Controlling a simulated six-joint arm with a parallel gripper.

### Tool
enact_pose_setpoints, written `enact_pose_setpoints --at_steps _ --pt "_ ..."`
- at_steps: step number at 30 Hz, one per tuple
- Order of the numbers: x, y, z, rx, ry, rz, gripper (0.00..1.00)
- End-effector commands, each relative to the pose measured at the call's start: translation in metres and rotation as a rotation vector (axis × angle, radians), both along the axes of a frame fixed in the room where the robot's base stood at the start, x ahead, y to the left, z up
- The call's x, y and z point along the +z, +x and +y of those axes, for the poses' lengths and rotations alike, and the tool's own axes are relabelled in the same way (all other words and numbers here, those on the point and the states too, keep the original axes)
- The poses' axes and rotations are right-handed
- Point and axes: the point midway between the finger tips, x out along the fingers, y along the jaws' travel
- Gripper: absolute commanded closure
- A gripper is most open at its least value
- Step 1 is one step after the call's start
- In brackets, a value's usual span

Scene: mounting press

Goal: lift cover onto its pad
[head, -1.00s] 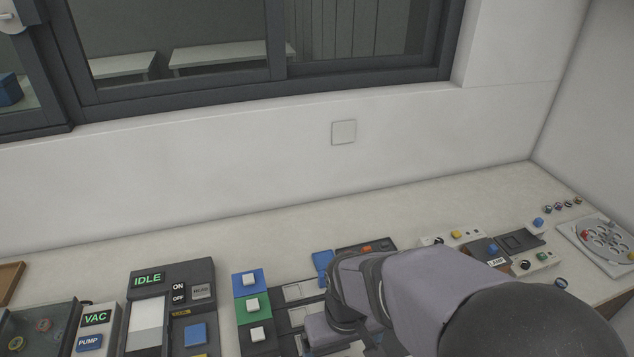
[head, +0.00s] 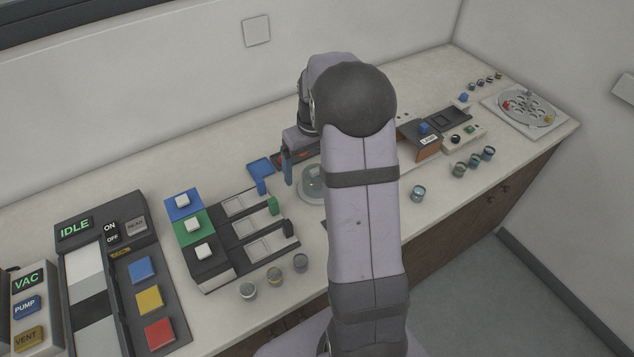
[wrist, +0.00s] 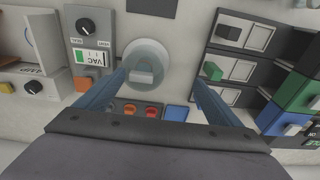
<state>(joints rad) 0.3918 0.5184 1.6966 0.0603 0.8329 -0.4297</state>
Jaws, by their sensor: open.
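The cover looks like a clear round dome with a pale handle on top; it shows in the wrist view (wrist: 144,66) and in the head view (head: 312,181). It sits on a pale round base. My gripper (wrist: 158,80) is open and empty, its two blue fingers wide apart. In the wrist view the left fingertip is close to the dome's lower left edge and the right one is well to its right. I cannot tell which plate is the cover's pad; a dark square plate (wrist: 152,6) lies beyond the dome, and a blue square (wrist: 177,113) lies on the near side.
A VAC unit with a knob (wrist: 91,48) stands left of the dome in the wrist view. A panel with orange and red buttons (wrist: 136,109) is below it. Slotted units with a green block (wrist: 212,71) stand to the right. Small jars (head: 274,275) stand near the bench front.

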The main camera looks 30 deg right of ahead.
Motion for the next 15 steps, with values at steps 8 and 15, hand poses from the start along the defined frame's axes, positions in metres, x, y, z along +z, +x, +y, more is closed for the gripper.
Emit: enact_pose_setpoints --at_steps 8,15 --pt "-0.015 0.017 -0.032 -0.001 -0.005 -0.016 0.12" --pt "-0.025 0.017 -0.031 0.001 -0.003 -0.013 0.12"
